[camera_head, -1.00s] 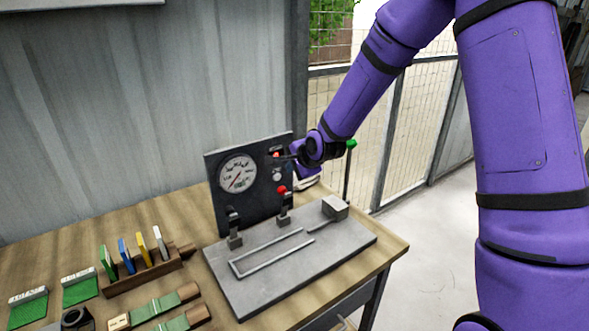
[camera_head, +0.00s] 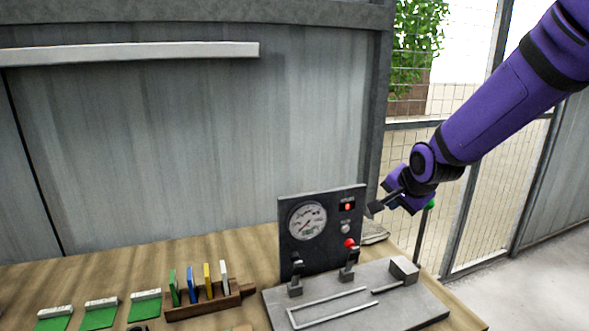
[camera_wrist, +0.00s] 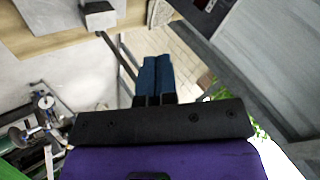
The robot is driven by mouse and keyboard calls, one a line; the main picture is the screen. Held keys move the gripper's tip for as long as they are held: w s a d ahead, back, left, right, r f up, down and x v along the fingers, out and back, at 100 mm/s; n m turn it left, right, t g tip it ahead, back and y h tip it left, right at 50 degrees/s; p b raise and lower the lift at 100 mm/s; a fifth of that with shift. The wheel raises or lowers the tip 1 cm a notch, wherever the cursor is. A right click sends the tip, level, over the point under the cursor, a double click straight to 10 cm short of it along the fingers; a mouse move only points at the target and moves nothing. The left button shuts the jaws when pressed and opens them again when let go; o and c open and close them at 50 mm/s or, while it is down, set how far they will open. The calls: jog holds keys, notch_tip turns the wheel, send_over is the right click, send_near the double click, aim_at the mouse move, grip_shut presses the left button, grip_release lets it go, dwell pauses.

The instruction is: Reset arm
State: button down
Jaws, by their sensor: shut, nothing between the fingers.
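My gripper (camera_head: 376,208) is at the end of my purple arm, just right of the dark gauge panel (camera_head: 293,245) in the head view. Its fingers point left toward the panel's right edge and appear clear of it. In the wrist view the two blue fingers (camera_wrist: 156,76) lie side by side, closed together, with nothing between them.
The grey base plate (camera_head: 385,312) stands on the wooden table (camera_head: 225,247). A wooden rack (camera_head: 205,306) holds several coloured pieces at left. Green-and-white brushes (camera_head: 100,315) lie farther left. A wire-mesh fence (camera_head: 455,120) is behind my arm, and open floor (camera_head: 540,270) lies right.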

jog(key=s+d+r+n+g, duration=0.1)
jog(key=s+d+r+n, duration=0.2)
jog(key=s, duration=1.2)
jog(key=s+d+r+n+g+h, duration=0.1)
jog(key=s+d+r+n, duration=0.2)
jog(key=s, duration=1.2)
notch_tip(320, 180, up, 6)
jog(key=n, duration=0.3)
jog(key=shift+s+d+f+n+g, duration=0.2)
jog(key=shift+s+n+g, duration=0.1)
jog(key=shift+s+g, duration=0.1)
